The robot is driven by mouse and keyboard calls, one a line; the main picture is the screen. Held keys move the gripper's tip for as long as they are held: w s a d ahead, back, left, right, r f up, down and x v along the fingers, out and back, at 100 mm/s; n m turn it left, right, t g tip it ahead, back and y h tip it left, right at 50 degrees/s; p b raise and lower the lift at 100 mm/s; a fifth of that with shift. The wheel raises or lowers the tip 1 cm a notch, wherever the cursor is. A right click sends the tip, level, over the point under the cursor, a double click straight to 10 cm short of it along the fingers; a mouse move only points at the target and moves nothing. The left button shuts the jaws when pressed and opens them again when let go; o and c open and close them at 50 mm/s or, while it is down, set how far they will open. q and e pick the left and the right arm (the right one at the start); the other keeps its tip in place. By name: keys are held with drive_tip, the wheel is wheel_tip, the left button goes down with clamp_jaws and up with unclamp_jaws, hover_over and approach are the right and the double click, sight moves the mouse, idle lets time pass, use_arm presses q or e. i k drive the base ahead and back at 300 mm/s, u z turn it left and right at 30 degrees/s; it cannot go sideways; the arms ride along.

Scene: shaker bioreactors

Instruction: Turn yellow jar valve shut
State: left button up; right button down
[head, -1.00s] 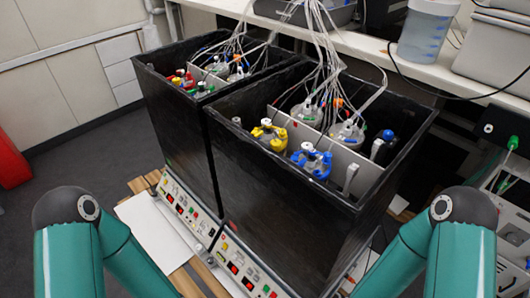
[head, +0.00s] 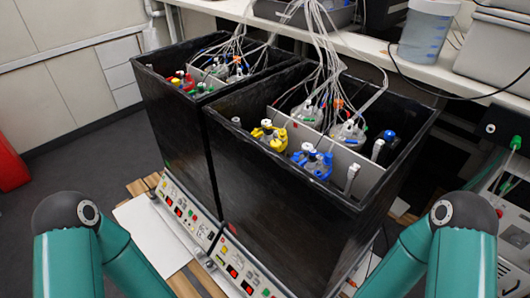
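The jar with the yellow cap ring (head: 268,135) stands upright in the front row of the nearer black shaker box (head: 270,190), at the left. A pale fitting rises from its top. It is too small to tell how its valve is set. A jar with a blue ring (head: 312,162) stands to its right. My two teal arms show at the lower left and lower right corners, both well short of the box. Neither gripper is in view.
A second black box (head: 172,120) with more jars stands to the left, close beside the nearer one. Bundled white tubes (head: 325,55) rise from the rear jars. A bench (head: 370,55) with a plastic container (head: 427,32) runs behind. High black walls surround the jars.

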sight(266, 139)
drive_tip(key=u, duration=0.1)
drive_tip(key=k, duration=0.5)
drive_tip(key=z, duration=2.05)
drive_tip(key=i, duration=0.1)
drive_tip(key=u, duration=3.4)
drive_tip(key=k, duration=1.5)
drive_tip(key=z, duration=1)
drive_tip(key=i, duration=1)
drive_tip(key=u, duration=0.05)
